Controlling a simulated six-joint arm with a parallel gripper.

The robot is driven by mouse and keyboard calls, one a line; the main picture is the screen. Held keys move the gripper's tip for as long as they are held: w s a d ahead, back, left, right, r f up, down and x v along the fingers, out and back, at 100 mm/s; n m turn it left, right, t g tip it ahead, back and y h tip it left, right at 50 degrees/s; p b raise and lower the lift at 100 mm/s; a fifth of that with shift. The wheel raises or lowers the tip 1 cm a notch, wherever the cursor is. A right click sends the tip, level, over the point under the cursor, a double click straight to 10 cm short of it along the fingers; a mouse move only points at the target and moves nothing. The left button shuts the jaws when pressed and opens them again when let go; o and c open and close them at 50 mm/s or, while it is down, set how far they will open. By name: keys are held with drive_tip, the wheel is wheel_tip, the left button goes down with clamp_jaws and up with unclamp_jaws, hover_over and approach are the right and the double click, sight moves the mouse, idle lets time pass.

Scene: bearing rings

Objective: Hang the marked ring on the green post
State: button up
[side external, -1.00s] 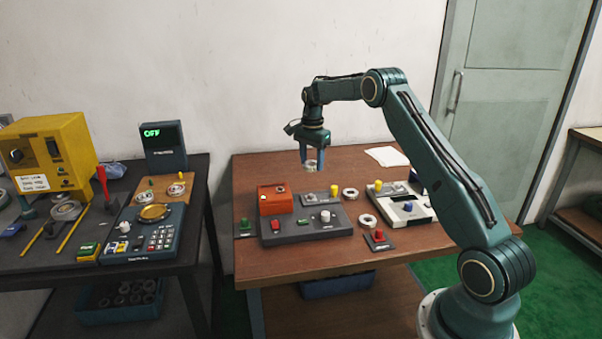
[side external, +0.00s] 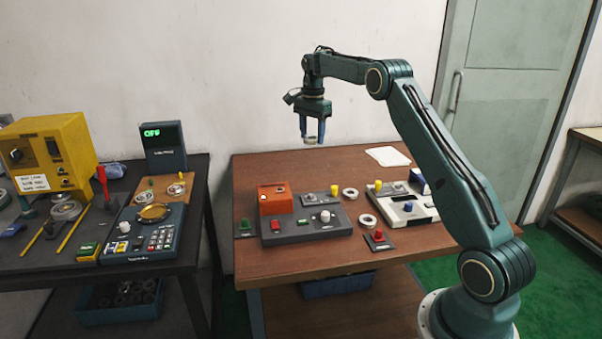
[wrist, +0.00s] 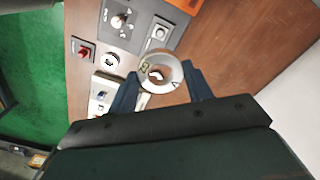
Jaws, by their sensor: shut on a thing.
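My gripper (side external: 313,137) is shut on a silver ring (side external: 311,141) and holds it well above the brown table. In the wrist view the ring (wrist: 170,85) sits between the blue fingers, and a small marking shows on its face at the left. A small green post (side external: 151,183) appears to stand on the wooden board on the dark left table, far to the left of my gripper; it is too small to be sure of its shape. A ring (side external: 176,190) lies or hangs at that board beside a yellow-orange post.
On the brown table (side external: 290,265) are an orange box (side external: 275,204), a grey panel (side external: 285,233), a white panel (side external: 400,210) and two loose rings (side external: 350,193). A display unit (side external: 165,146) reading OFF and a yellow machine (side external: 50,150) stand tall on the left table.

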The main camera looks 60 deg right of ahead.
drive_tip(key=w+a+f+n, duration=0.2)
drive_tip(key=w+a+f, duration=0.1)
drive_tip(key=a+f, duration=0.2)
drive_tip(key=w+a+f+n, duration=0.2)
drive_tip(key=w+a+f, duration=0.2)
drive_tip(key=a, duration=0.4)
drive_tip(key=w+a+f+n, duration=0.2)
drive_tip(key=w+a+f, duration=0.2)
drive_tip(key=a+f, duration=0.2)
drive_tip(key=shift+w+a+f, duration=0.2)
drive_tip(key=shift+a+f, duration=0.15)
drive_tip(key=shift+a, duration=0.4)
drive_tip(key=shift+f, duration=0.1)
drive_tip(key=shift+f, duration=1.9)
drive_tip(key=shift+f, duration=1.7)
idle(0.9)
